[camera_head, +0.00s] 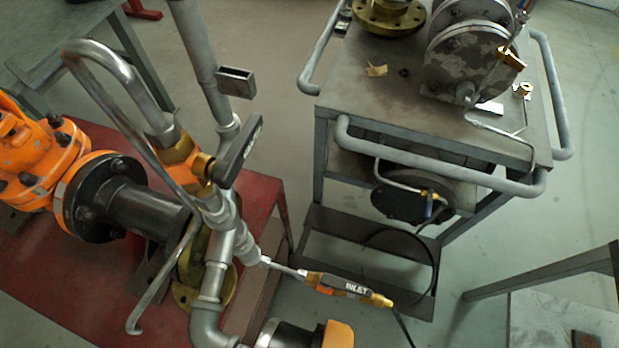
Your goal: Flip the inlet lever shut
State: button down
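The inlet lever (343,286) is a dark handle with the white word INLET on it, low and right of centre. It lies roughly in line with the thin tube and brass end fitting (378,299) of its small valve. Orange shows beside the handle at its left end. The lever is in plain view and nothing touches it from above. My gripper is not in view, so I cannot see whether it is open or shut.
Grey pipework (213,290) stands left of the lever, with another dark lever (240,150) on an orange valve body (180,160). A large orange valve (35,150) sits on the red stand (60,285). A grey cart (400,110) stands behind. A black hose hangs by the inlet valve.

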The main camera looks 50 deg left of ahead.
aim_at(328, 280)
jog(key=k+j+u, duration=0.35)
jog(key=k, duration=0.15)
jog(key=k+j+u, duration=0.1)
jog(key=k+j+z, duration=0.1)
jog(key=z, duration=1.05)
jog(key=k+l, duration=0.05)
